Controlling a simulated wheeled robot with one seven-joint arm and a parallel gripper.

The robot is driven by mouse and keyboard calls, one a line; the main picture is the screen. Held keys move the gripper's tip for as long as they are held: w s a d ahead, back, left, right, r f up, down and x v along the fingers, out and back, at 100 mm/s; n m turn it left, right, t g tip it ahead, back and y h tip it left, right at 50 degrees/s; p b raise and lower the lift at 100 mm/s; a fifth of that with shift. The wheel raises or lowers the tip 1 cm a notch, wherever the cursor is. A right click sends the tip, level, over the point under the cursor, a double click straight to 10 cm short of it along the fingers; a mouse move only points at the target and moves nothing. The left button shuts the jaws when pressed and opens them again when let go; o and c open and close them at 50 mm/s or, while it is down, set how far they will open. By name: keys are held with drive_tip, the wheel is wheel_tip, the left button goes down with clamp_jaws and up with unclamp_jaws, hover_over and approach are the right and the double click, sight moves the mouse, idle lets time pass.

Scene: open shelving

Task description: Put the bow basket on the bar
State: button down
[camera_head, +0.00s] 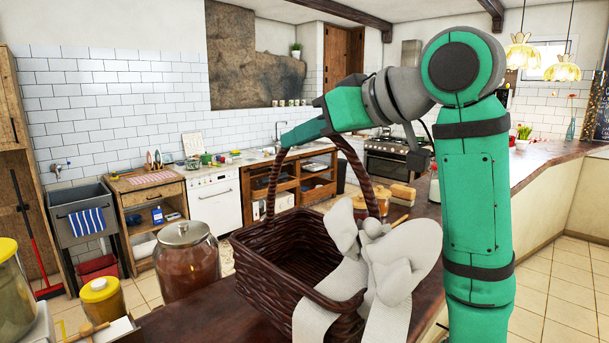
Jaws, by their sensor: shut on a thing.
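The bow basket (275,272) is dark brown woven wicker with a tall arched handle and a large white bow (385,265) on its right front side. It is upright, over or on the dark wooden bar (200,322); I cannot tell whether its base touches, as its bottom runs toward the frame's lower edge. My green gripper (287,140) is above the basket, shut on the top of its handle. The fingertips are small and partly hidden by the gripper body. The bar continues behind my arm to the right (530,165).
A large lidded glass jar (187,262) stands close left of the basket. Yellow-lidded jars (103,298) are at the lower left. More jars (378,198) and a wooden block (403,193) stand behind the basket. Bare bar top stretches right, past my arm.

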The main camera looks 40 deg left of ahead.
drive_tip(key=shift+d+f, duration=0.2)
drive_tip(key=shift+f, duration=2.15)
drive_tip(key=shift+w+f, duration=0.1)
drive_tip(key=c, duration=1.8)
unclamp_jaws()
drive_tip(key=shift+o, duration=0.2)
